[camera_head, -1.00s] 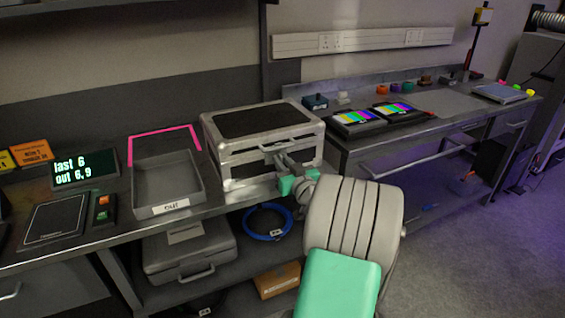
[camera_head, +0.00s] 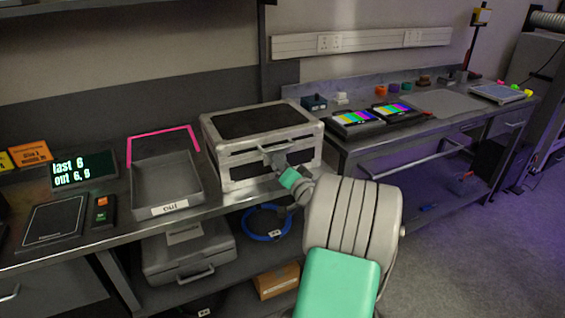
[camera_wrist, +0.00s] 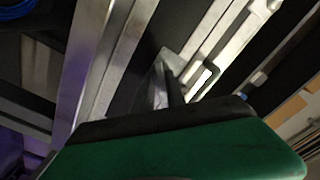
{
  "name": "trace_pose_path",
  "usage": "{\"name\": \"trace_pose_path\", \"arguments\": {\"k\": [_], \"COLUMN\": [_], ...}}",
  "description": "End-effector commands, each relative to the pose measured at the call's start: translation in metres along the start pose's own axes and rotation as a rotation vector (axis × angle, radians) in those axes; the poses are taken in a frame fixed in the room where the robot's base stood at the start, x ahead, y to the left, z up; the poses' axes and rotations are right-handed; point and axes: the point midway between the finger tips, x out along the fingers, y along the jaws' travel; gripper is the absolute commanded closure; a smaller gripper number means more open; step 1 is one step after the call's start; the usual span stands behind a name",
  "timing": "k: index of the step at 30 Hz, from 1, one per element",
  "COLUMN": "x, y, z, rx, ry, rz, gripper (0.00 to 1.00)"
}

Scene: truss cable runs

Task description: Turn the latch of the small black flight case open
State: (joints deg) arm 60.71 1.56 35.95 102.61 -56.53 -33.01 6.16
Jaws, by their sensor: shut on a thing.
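The small black flight case (camera_head: 262,121) stands on the bench, black with silver metal edges and its lid down. My gripper (camera_head: 270,157) is at the middle of its front face, just below the lid seam, shut on the latch. The latch itself is mostly hidden behind the fingers in the head view. In the wrist view a metal latch plate (camera_wrist: 163,86) shows on the dark front of the case, with my gripper (camera_wrist: 176,92) against it. How far the latch is turned cannot be told.
A grey tray (camera_head: 140,203) marked "out" stands left of the case, with a pink outline behind it. Two colour-bar screens (camera_head: 358,119) stand to the right. A grey case (camera_head: 188,262), a blue cable coil (camera_head: 262,236) and a cardboard box (camera_head: 276,283) lie below.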

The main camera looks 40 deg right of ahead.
Motion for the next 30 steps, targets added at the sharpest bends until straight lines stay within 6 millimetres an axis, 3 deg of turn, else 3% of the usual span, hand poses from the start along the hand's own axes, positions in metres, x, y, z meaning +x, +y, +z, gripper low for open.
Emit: {"name": "trace_pose_path", "arguments": {"k": [1, 18, 30], "x": [0.0012, 0.0013, 0.0013], "y": [-0.0072, -0.0073, -0.0060], "z": [0.0024, -0.0031, -0.0069], "rx": [0.047, 0.559, 0.750], "ry": [-0.011, -0.005, 0.002], "rz": [-0.013, -0.015, -0.019], "gripper": [1.00, 1.00, 1.00]}}
